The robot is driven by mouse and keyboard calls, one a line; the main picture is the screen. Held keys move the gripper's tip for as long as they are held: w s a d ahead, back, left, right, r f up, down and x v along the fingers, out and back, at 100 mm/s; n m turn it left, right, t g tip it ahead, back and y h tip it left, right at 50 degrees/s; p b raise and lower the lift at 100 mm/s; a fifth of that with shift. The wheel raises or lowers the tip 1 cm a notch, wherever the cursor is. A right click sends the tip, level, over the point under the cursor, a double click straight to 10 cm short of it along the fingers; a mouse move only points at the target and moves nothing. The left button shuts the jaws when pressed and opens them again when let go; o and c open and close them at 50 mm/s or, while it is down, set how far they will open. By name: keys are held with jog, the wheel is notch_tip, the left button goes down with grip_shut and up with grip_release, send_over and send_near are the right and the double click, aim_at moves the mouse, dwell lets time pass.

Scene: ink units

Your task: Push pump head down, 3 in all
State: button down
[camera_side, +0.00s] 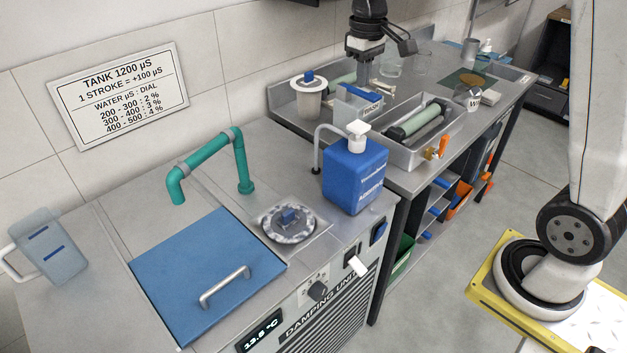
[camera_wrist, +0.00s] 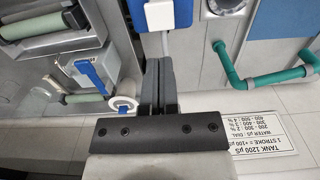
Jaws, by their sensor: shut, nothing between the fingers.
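The blue additive bottle (camera_side: 352,178) stands upright at the right end of the damping unit's top. Its white pump head (camera_side: 357,132) sits on top, with a grey tube curving down at its left. In the wrist view the bottle (camera_wrist: 182,12) and the pump head (camera_wrist: 160,14) show at the top edge, beyond my fingertips. My gripper (camera_side: 363,84) points down behind the bottle in the side view, apart from the pump head. In the wrist view my gripper (camera_wrist: 158,62) has its two dark fingers together, with nothing between them.
A blue lid (camera_side: 205,270) and a teal pipe (camera_side: 210,155) are left of the bottle. A round grey cap (camera_side: 288,219) is nearer. A wall sign (camera_side: 118,85) hangs behind.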

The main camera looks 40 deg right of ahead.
jog(key=shift+r, duration=1.45)
jog(key=s+a+f+t, duration=0.1)
jog(key=s+a+f, duration=0.3)
jog(key=s+f, duration=0.3)
jog(key=s+a+f+t, duration=0.1)
jog(key=s+a+f, duration=0.3)
jog(key=s+f, duration=0.4)
notch_tip(320, 180, down, 2)
jog(key=shift+f+t, duration=0.25)
jog(key=shift+t, duration=0.05)
jog(key=shift+w, duration=0.1)
